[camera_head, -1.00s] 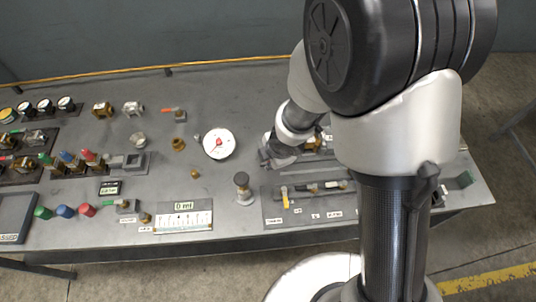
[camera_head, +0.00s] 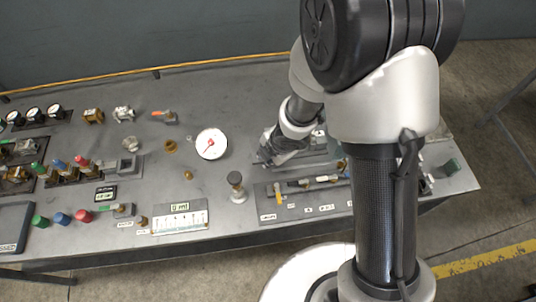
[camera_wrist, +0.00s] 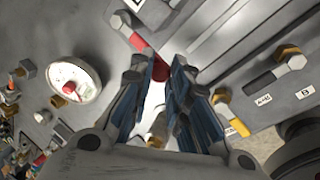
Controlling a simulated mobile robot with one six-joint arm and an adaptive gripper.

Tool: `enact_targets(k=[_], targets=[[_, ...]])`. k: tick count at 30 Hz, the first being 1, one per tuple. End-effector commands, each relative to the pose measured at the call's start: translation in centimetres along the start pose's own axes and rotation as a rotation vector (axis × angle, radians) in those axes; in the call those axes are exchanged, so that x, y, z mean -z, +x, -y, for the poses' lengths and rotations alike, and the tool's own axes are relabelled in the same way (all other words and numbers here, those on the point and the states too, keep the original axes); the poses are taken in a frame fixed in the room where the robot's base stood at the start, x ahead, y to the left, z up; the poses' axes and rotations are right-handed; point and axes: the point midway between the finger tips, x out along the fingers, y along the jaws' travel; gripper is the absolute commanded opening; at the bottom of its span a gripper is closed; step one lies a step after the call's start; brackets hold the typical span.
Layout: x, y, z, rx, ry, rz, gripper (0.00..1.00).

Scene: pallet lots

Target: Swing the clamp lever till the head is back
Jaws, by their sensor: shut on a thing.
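In the wrist view my gripper (camera_wrist: 159,72) is shut on the red tip of the clamp lever (camera_wrist: 161,67), with a blue-padded finger on each side. The lever's metal arm runs up and left from the red grip to a bolt-like end at the top of the view. The clamp head cannot be made out clearly. In the head view my gripper (camera_head: 272,156) is low over the bench, right of the white dial gauge (camera_head: 211,144). My wrist hides the lever there.
The grey bench (camera_head: 120,230) holds several valves and fittings at left. A plate with a yellow lever (camera_head: 279,197) lies in front of my gripper. A dark upright knob (camera_head: 236,182) stands left of it. Bare bench shows behind the gauge.

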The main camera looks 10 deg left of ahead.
Motion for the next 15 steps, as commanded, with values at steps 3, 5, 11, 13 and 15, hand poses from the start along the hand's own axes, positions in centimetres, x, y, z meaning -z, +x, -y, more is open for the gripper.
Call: enact_targets(k=[3, 5, 11, 13, 15], targets=[[0.04, 0.05, 0.19, 0.004, 0.0, 0.0, 0.23], [0.03, 0.04, 0.17, 0.004, 0.0, 0.0, 0.27], [0.01, 0.02, 0.1, 0.002, 0.001, 0.0, 0.39], [0.01, 0.02, 0.08, 0.002, 0.001, 0.0, 0.39], [0.01, 0.01, 0.07, 0.002, 0.001, 0.0, 0.39]])
